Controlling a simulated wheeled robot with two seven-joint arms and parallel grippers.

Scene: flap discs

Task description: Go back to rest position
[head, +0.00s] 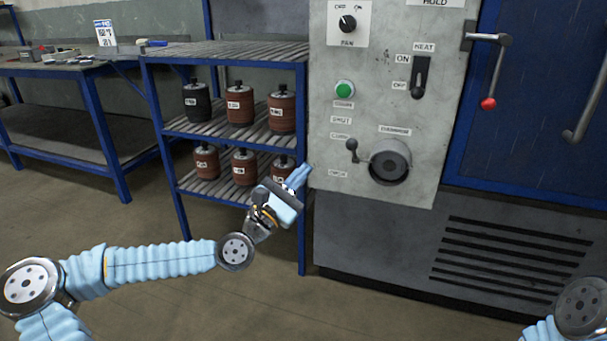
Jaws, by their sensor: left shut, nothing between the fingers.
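My left gripper (299,177) is shut and empty, with light blue fingers. It is in front of the right side of the rack and close to the lower left edge of the grey control panel (360,120). I cannot tell whether the fingertips touch the panel. My left arm stretches in from the lower left. Part of my right arm shows at the lower right corner, but its gripper is out of view.
A blue shelf rack (225,52) holds several labelled cylinder-shaped stacks of discs. The panel carries a green button (344,89), a HEAT switch (420,77) and a small lever (352,149). A red-knobbed handle (489,103) is on the blue door. A workbench (50,68) stands left. Floor at lower middle is clear.

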